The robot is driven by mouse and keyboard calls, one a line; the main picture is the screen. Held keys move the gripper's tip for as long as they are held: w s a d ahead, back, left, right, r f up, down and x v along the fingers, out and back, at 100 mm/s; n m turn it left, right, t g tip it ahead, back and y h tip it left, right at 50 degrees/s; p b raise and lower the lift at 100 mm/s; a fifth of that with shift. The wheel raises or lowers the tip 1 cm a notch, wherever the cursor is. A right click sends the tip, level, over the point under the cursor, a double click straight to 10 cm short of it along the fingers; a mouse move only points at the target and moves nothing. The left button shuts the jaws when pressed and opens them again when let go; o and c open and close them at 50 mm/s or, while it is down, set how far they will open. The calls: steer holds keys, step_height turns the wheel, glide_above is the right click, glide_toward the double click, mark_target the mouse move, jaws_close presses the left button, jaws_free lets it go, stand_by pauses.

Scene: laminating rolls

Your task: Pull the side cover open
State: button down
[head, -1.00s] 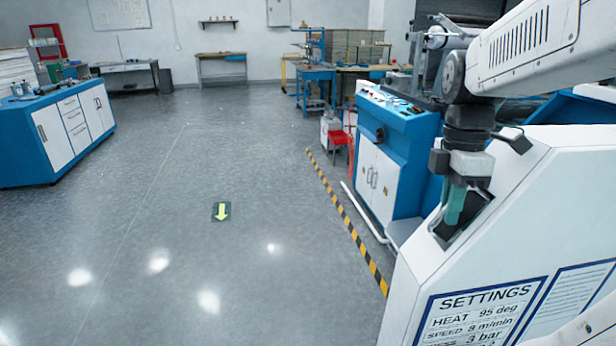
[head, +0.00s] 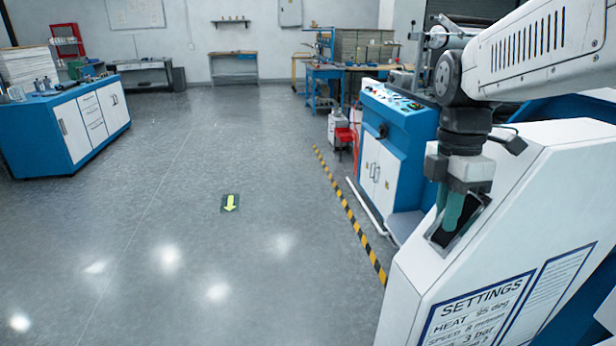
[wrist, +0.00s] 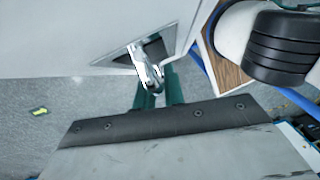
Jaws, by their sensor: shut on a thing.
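The white side cover (head: 535,200) stands at the right in the head view, with a SETTINGS label on its face and a dark recess (head: 470,228) near its upper left edge. My gripper (head: 455,212) reaches down into this recess with its green fingers. In the wrist view, the cover (wrist: 60,35) fills the upper left, and a silver handle (wrist: 147,72) shows at the recess. My gripper (wrist: 158,88) is shut on this handle. The fingertips are partly hidden by the handle and recess edge.
A blue machine cabinet (head: 395,160) with white doors stands beyond the cover. A yellow-black floor stripe (head: 348,212) runs along the machine's left side. Open grey floor lies to the left, up to a blue workbench (head: 65,130).

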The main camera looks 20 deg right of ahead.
steer(key=c, duration=1.5)
jaws_free()
steer(key=shift+r, duration=0.1)
step_height(320, 180, up, 8)
steer(key=shift+w, duration=0.4)
steer(key=shift+f, duration=0.2)
steer(key=s+a+f+m+t, duration=0.1)
steer(key=s+a+f+m, duration=0.1)
steer(key=a+f+m, duration=0.3)
steer(key=s+a+f+m+t, duration=0.1)
steer(key=s+a+f+m, duration=0.2)
steer(key=a+f+m, duration=0.2)
steer(key=a+m, duration=0.2)
steer(key=m, duration=0.2)
steer(key=shift+s+m+t, duration=0.3)
steer(key=shift+m, duration=0.1)
